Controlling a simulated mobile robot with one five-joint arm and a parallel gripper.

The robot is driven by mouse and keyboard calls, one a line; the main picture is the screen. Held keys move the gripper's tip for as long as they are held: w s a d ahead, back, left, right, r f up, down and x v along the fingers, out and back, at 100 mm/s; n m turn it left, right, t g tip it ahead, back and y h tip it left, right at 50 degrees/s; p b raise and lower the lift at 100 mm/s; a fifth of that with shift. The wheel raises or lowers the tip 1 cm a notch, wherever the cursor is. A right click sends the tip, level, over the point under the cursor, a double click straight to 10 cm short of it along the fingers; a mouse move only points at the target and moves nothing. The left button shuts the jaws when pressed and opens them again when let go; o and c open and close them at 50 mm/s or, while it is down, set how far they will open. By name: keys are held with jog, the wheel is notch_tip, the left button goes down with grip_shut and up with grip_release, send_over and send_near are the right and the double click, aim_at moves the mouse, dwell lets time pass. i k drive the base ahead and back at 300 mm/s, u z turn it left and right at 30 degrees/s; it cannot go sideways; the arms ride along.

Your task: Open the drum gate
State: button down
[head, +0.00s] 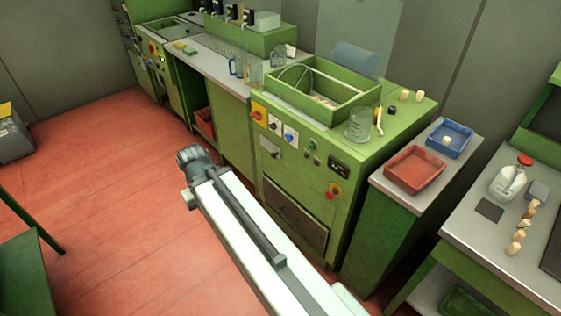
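A green machine with a control panel (307,152) stands right of centre in the head view. An open green box (335,107) with a thin hoop inside sits on its top. A blue-grey rounded part (355,58) shows behind the box. A dark framed panel (295,222) is low on the machine's front and looks closed. I cannot tell which of these parts is the drum gate. My gripper (189,158) is at the far end of my outstretched arm, over the red floor, left of the machine and apart from it. Its fingers are too small to read.
A long counter (205,58) with glass jugs runs back left. A red tray (415,170) and a blue tray (449,138) stand right of the machine. A table (475,232) at right holds a white jug (508,178) and several corks.

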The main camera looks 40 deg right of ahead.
aim_at(268, 148)
jog(key=u, duration=0.05)
jog(key=k, duration=0.25)
jog(key=z, duration=0.85)
jog(key=i, duration=1.05)
jog(key=u, duration=1.7)
jog(key=k, duration=0.8)
jog(key=u, duration=0.3)
jog(key=i, duration=1)
jog(key=u, duration=0.05)
